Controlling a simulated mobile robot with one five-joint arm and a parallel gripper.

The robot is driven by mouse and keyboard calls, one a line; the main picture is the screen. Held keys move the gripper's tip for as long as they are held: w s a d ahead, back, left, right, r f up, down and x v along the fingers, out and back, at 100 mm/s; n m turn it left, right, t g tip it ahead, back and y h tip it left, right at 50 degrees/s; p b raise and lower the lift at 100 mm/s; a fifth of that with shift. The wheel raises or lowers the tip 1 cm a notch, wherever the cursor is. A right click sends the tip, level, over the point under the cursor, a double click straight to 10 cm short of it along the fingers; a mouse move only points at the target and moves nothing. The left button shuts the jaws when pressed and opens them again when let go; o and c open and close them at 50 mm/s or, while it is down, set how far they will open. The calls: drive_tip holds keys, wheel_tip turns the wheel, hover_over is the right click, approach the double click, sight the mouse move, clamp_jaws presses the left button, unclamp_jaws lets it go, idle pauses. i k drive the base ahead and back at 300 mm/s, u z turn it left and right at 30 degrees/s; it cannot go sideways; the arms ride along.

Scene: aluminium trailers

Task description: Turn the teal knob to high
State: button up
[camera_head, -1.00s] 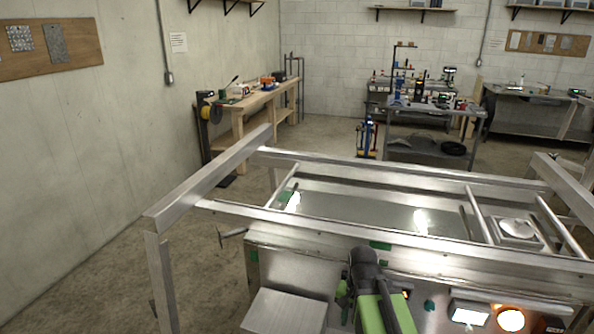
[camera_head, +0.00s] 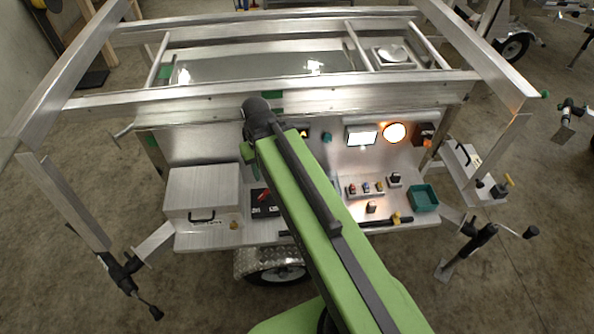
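A small teal piece (camera_head: 327,136), likely the teal knob, sits on the upright metal panel of the trailer, left of a lit white screen. It is too small to tell which way it points or to read any marks. My green arm reaches up from the bottom to a dark joint in front of the panel, left of the teal piece. My gripper does not show clearly; it is probably hidden behind the arm. The arm also covers part of the panel and shelf.
A lit white screen (camera_head: 361,135) and a round orange lamp (camera_head: 395,132) are on the panel. The shelf holds a metal box (camera_head: 202,190), a block of coloured switches (camera_head: 366,189) and a teal tray (camera_head: 424,198). Aluminium rails (camera_head: 270,93) cross above the panel.

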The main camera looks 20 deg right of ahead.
sight(327, 139)
drive_tip(key=k, duration=0.6)
drive_tip(key=u, duration=3.15)
drive_tip(key=i, duration=0.8)
drive_tip(key=z, duration=3.45)
drive_tip(key=i, duration=0.1)
drive_tip(key=u, duration=1.3)
